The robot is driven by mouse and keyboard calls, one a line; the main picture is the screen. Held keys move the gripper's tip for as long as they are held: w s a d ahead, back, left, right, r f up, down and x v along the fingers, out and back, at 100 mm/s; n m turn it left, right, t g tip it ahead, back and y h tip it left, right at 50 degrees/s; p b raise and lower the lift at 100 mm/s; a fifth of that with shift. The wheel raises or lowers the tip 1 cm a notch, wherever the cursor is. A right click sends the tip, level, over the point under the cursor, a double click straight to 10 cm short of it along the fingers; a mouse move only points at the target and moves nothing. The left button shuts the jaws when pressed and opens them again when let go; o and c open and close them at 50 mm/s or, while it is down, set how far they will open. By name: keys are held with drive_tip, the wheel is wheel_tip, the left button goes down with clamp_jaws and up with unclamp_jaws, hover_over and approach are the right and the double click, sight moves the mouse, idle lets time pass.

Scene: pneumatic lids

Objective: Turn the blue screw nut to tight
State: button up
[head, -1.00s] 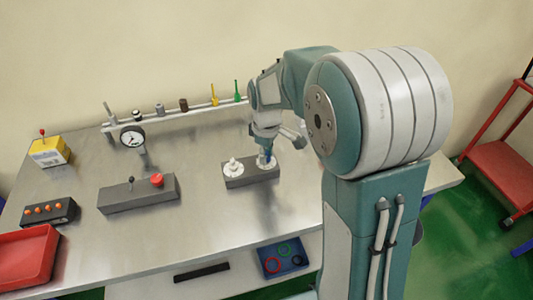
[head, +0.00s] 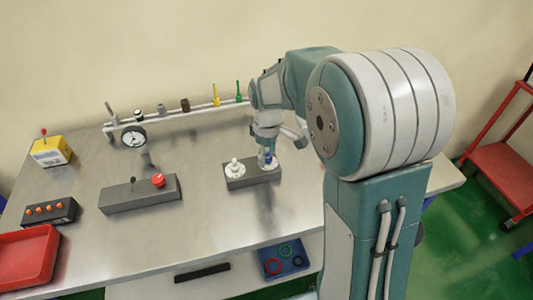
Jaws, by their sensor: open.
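The blue screw nut (head: 268,156) is small and partly hidden by my gripper. It is on the right white fitting (head: 269,166) of a dark grey block (head: 252,177) on the metal table. A second white fitting (head: 235,169) stands on the block's left half. My gripper (head: 267,148) points down right over the blue nut, with its fingers around or just above it. The fingers are open, but their exact contact with the nut is too small to tell.
A grey box (head: 140,194) with a red button stands left of the block. The table between is clear.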

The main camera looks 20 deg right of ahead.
wheel_tip(320, 180, up, 12)
drive_tip(key=shift+f, duration=0.15)
idle(0.5)
drive_tip(key=s+r+m+t, duration=0.1)
drive_tip(key=s+m+t, duration=0.4)
drive_tip(key=s, duration=1.6)
drive_tip(key=m, duration=0.4)
drive_tip(key=shift+s+r+t, duration=0.2)
drive_tip(key=shift+r+t, duration=0.1)
drive_tip(key=shift+r, duration=0.1)
